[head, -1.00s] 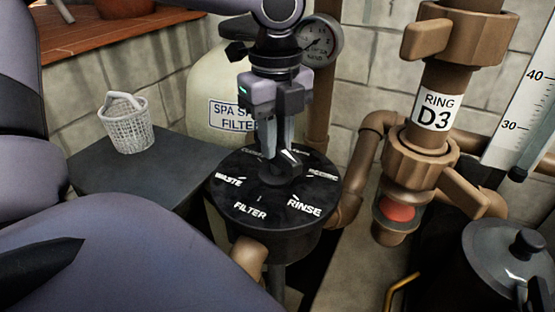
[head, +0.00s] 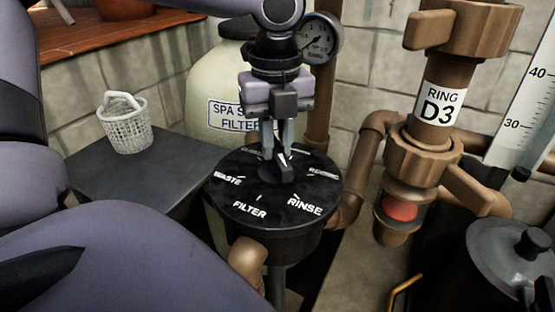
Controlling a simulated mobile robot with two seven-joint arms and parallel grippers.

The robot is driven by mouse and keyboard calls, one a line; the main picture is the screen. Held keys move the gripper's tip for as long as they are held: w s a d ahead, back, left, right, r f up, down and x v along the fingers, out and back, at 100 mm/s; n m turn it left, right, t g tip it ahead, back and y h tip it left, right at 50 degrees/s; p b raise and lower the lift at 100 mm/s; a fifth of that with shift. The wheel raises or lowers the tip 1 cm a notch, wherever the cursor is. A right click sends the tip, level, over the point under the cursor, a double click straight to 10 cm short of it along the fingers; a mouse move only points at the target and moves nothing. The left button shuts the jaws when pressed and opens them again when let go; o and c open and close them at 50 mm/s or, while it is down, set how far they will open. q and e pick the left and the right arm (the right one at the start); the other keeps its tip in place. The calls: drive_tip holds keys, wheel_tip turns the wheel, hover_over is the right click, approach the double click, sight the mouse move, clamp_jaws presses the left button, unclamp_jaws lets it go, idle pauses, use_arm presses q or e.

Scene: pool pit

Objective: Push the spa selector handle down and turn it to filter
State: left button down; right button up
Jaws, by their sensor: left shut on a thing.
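The spa selector is a round black dial (head: 232,205) with white labels, standing in front of the cream spa sand filter tank. FILTER (head: 250,211) is at the front, RINSE at the front right and WASTE at the left; the labels at the back are partly hidden. The dark selector handle (head: 286,174) is at the middle of the dial, mostly covered by my gripper. My left gripper (head: 280,155) points down from above, its fingers shut on the handle. Which label the handle points to is hard to tell. My right gripper is not in view.
A white basket (head: 125,123) stands on a dark grey box (head: 150,175) at left. A pressure gauge (head: 320,38) is behind my wrist. Brown pipes and a valve marked RING D3 (head: 438,105) are at right. A dark lidded pot (head: 515,255) is at lower right.

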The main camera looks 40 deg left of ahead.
use_arm(q)
drive_tip(key=m, duration=0.4)
drive_tip(key=shift+m, duration=0.3)
drive_tip(key=m, duration=0.4)
drive_tip(key=c, duration=0.9)
unclamp_jaws()
wheel_tip(320, 180, up, 7)
drive_tip(key=p, duration=0.4)
drive_tip(key=shift+r+p, duration=0.1)
drive_tip(key=shift+p, duration=0.25)
